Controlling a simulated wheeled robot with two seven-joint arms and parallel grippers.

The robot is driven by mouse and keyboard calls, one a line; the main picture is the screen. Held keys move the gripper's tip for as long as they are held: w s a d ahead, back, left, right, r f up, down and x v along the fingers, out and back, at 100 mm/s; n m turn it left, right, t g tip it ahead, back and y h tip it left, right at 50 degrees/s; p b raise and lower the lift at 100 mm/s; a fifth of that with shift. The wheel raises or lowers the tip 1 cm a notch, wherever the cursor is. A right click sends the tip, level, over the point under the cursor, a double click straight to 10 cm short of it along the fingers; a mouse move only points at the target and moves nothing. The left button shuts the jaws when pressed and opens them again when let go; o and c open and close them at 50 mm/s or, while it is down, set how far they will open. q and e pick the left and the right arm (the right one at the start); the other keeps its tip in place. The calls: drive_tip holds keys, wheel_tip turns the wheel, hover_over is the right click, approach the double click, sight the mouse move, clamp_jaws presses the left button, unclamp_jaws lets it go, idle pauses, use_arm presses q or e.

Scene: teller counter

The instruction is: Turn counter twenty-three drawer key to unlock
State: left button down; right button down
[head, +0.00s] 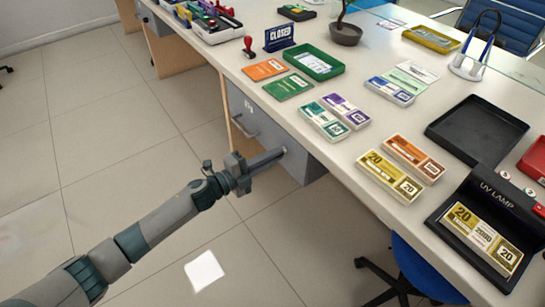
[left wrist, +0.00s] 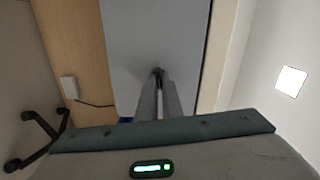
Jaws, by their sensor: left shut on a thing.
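The grey drawer unit (head: 300,165) hangs under the counter, with a handle and a small label too small to read on its front. My left gripper (head: 283,152) reaches in from the left, its fingertips at the drawer front, right of the handle. In the left wrist view the two fingers (left wrist: 158,88) point at the grey drawer front (left wrist: 150,35) and are shut on a small dark thing (left wrist: 158,71) at their tips. This is likely the key, mostly hidden between the fingers; its turn angle cannot be told. My right gripper is not in view.
The white counter top (head: 345,150) holds banknote bundles (head: 385,180), a green tray (head: 314,62), a black tray (head: 478,130) and a UV lamp (head: 490,200). A blue chair (head: 425,270) stands below at the right. The floor at left is clear.

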use_arm(q)
drive_tip(key=shift+m, duration=0.9)
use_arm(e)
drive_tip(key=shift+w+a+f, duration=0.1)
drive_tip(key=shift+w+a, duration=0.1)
use_arm(q)
drive_tip(key=c, duration=1.9)
unclamp_jaws()
drive_tip(key=shift+b+v, duration=0.45)
drive_tip(key=shift+v, duration=8.25)
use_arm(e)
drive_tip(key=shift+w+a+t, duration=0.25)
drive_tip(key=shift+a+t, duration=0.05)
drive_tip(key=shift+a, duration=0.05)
use_arm(q)
drive_tip(key=shift+d, duration=0.1)
